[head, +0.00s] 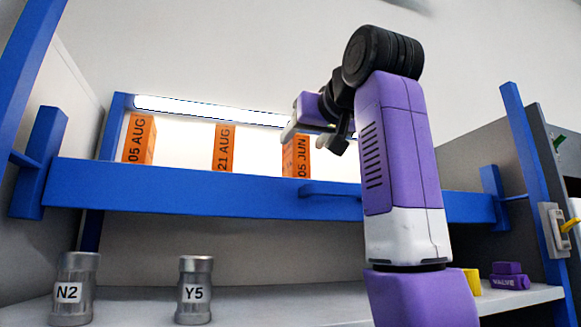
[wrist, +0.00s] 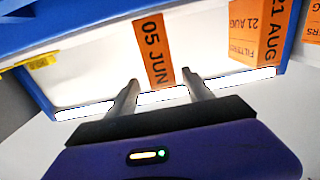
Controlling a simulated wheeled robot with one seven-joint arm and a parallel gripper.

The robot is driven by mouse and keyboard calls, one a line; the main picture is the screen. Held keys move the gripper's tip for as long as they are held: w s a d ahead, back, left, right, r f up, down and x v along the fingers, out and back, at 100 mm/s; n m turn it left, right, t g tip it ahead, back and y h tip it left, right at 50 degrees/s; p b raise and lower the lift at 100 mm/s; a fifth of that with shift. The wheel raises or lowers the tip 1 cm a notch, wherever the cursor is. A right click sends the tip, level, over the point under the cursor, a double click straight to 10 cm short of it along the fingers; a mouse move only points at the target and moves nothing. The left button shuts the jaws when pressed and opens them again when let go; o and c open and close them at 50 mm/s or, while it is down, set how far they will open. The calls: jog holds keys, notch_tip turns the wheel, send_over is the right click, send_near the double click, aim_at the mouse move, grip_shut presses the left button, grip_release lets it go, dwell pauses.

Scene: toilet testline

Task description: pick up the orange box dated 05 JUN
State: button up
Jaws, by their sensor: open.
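The orange box dated 05 JUN (head: 296,158) stands upright on the raised shelf behind the blue rail, rightmost of the three orange boxes in the head view. My gripper (head: 318,127) is above and in front of it, and my arm crosses the view just to its right. In the wrist view the 05 JUN box (wrist: 154,52) lies ahead, with its lower end between the two fingertips of my gripper (wrist: 163,84). The fingers are apart and hold nothing. I cannot tell how far the box is from the fingertips in depth.
Orange boxes dated 21 AUG (head: 223,148) and 05 AUG (head: 139,138) stand to the left on the same shelf. The blue rail (head: 180,195) runs along its front. Grey canisters N2 (head: 73,290) and Y5 (head: 194,290) and a purple valve block (head: 510,277) sit below.

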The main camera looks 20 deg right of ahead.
aim_at(291, 150)
jog(key=shift+w+r+p, duration=0.15)
jog(key=shift+w+p, duration=0.45)
jog(key=shift+w, duration=0.65)
jog(key=shift+w+a+p, duration=0.15)
jog(key=shift+w+p, duration=0.65)
jog(key=shift+w, duration=0.55)
jog(key=shift+w+a+p, duration=0.1)
jog(key=shift+w+p, duration=0.7)
jog(key=shift+w, duration=0.5)
jog(key=shift+c, duration=0.2)
grip_shut()
